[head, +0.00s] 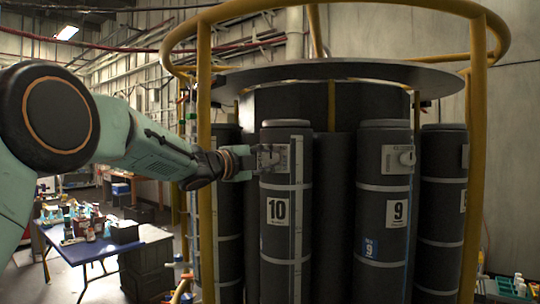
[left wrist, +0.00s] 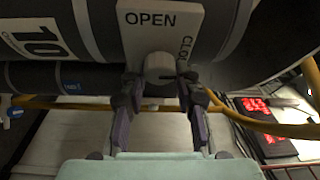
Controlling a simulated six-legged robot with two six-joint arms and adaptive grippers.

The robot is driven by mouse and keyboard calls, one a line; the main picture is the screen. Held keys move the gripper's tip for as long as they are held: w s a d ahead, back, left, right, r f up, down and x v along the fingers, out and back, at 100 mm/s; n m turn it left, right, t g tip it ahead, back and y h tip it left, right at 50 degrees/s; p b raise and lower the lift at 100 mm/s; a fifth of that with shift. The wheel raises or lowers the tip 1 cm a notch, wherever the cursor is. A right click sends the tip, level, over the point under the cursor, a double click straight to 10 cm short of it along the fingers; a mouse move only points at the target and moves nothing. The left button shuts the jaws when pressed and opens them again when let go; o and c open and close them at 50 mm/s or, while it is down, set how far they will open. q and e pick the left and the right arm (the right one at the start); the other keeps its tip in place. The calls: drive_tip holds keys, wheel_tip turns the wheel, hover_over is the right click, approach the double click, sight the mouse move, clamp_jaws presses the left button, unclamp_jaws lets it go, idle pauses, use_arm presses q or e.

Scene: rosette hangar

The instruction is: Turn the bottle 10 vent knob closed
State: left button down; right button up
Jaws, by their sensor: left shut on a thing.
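Bottle 10 (head: 275,248) is a dark cylinder with a white number label, standing upright in the rack. Its pale vent plate (left wrist: 130,35) reads OPEN along the top, with a partly hidden word starting CLO at the right. The round light vent knob (left wrist: 160,66) stands out from this plate. My left gripper (head: 258,162) reaches in from the left to the vent plate. In the left wrist view its two fingers (left wrist: 160,92) lie on either side of the knob, shut on it. I cannot tell the knob's exact setting. My right gripper is not in view.
Bottle 9 (head: 384,235) stands to the right with its own knob plate. A yellow frame (head: 476,170) surrounds the bottles, with a post close beside my left arm. A blue table (head: 98,247) with small items stands at the left. Red displays (left wrist: 264,106) show in the wrist view.

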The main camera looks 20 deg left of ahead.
use_arm(q)
drive_tip(key=shift+m, duration=0.5)
drive_tip(key=c, duration=1.4)
unclamp_jaws()
drive_tip(key=o, duration=0.4)
drive_tip(key=shift+w+a, duration=0.15)
drive_tip(key=shift+s, duration=0.2)
drive_tip(key=v, duration=1.1)
drive_tip(key=shift+s+a+r, duration=0.2)
drive_tip(key=shift+s+a, duration=0.05)
